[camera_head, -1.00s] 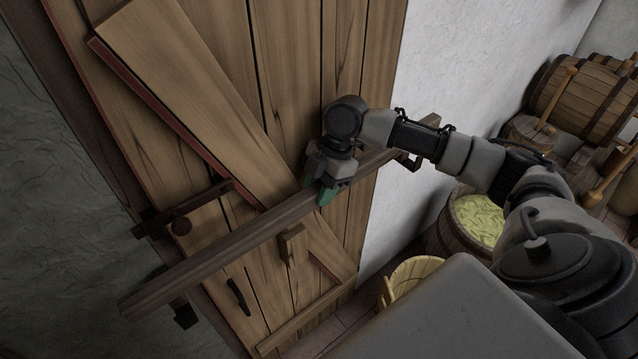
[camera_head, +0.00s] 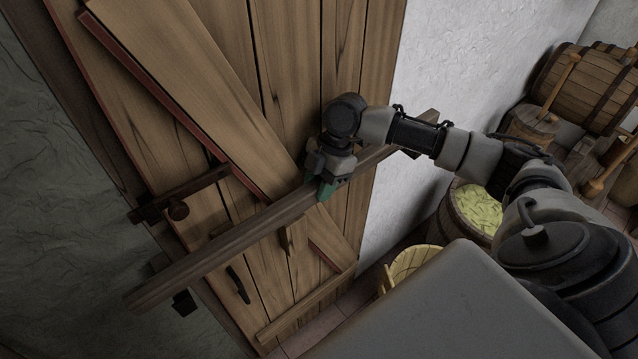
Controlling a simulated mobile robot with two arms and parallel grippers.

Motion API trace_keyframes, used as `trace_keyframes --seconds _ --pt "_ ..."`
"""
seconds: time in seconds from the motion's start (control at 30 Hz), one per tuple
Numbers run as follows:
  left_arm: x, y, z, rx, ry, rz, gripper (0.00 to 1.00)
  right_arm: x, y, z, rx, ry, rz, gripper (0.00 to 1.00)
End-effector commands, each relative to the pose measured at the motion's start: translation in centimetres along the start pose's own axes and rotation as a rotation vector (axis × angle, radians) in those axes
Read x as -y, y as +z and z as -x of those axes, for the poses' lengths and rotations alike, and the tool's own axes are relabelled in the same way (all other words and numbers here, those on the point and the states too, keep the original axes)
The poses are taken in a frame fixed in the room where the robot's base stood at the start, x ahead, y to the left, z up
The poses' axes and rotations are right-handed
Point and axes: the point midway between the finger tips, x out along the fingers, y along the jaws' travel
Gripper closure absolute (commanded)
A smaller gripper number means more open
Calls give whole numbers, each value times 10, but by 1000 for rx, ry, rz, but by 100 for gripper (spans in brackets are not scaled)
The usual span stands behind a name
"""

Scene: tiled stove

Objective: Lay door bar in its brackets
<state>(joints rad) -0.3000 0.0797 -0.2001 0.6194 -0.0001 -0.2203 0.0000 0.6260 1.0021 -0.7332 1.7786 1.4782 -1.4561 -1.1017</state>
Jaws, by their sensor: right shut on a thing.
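The door bar (camera_head: 225,246) is a long dark wooden beam lying across the front of the plank door (camera_head: 290,60). It runs from the lower left up to the right, past both door edges. My right gripper (camera_head: 325,189) is shut on the bar near its middle, with green fingertips around it. A dark left bracket (camera_head: 184,303) shows just below the bar's left end. The right bracket (camera_head: 410,153) is mostly hidden behind the bar and my arm. Whether the bar rests in either bracket I cannot tell. My left gripper is not in view.
A latch (camera_head: 178,208) and a dark handle (camera_head: 238,284) sit on the door. A barrel of yellow-green contents (camera_head: 480,212) and a wooden bucket (camera_head: 408,262) stand right of the door. Several barrels stand at the back right (camera_head: 585,85).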

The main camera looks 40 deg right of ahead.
Motion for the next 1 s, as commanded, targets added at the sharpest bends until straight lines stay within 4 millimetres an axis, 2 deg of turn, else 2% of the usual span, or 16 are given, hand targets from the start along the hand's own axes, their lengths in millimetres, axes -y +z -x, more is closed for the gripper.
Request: trace_keyframes --seconds 0.33,1.0 --pt "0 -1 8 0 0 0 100 0 -2 2 -2 2 1 100" --pt "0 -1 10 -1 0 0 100 0 -1 2 -1 3 1 100"
